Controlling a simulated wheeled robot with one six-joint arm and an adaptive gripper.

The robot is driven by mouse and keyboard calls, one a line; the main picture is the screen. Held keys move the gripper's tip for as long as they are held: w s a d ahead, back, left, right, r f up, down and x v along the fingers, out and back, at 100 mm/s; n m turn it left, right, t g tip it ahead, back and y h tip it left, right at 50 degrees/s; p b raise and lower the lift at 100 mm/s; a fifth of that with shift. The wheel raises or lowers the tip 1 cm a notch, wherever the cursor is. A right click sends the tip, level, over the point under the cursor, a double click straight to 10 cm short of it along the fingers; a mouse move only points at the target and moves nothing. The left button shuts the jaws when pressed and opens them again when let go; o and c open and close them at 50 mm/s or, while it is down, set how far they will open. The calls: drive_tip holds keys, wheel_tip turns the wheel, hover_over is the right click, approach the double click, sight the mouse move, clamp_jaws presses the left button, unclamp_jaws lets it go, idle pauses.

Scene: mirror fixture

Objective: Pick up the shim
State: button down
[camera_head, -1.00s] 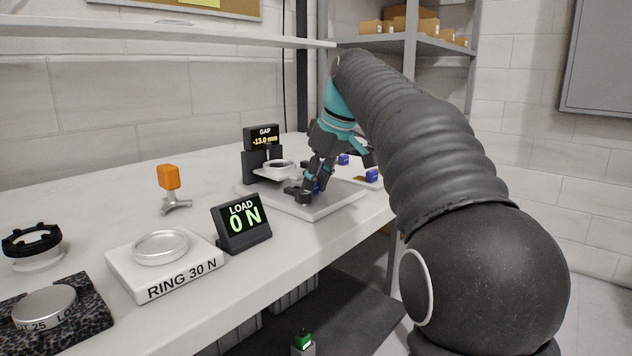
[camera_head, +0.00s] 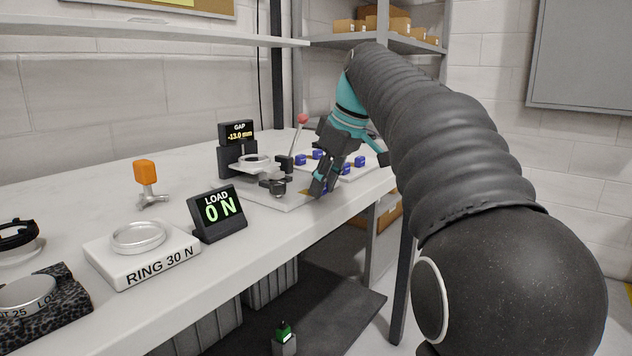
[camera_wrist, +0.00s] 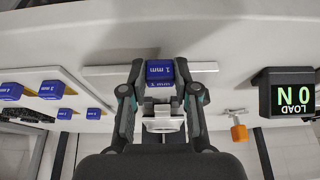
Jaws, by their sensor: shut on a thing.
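My gripper (camera_head: 320,190) is shut on a blue shim block marked 1 mm (camera_wrist: 160,72). The block sits between the two fingers (camera_wrist: 160,92) in the wrist view. In the head view, only a sliver of blue shows behind the fingers, at the front right corner of the grey fixture plate (camera_head: 290,200). I cannot tell whether the shim touches the plate. Several other blue shims stand on a white tray behind, one of them at the tray's left (camera_head: 300,160); the wrist view shows one marked 2 mm (camera_wrist: 51,89).
The fixture with its GAP display (camera_head: 237,132) reading -13.0 mm stands left of my gripper. A red-knobbed lever (camera_head: 302,119) rises behind. The LOAD display (camera_head: 217,210) reads 0 N. A RING 30 N block (camera_head: 140,255) and an orange-topped stand (camera_head: 146,172) lie further left.

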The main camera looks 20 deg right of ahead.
drive_tip(key=shift+s+d, duration=0.85)
drive_tip(key=shift+s, duration=0.25)
drive_tip(key=c, duration=0.8)
unclamp_jaws()
drive_tip(key=v, duration=1.2)
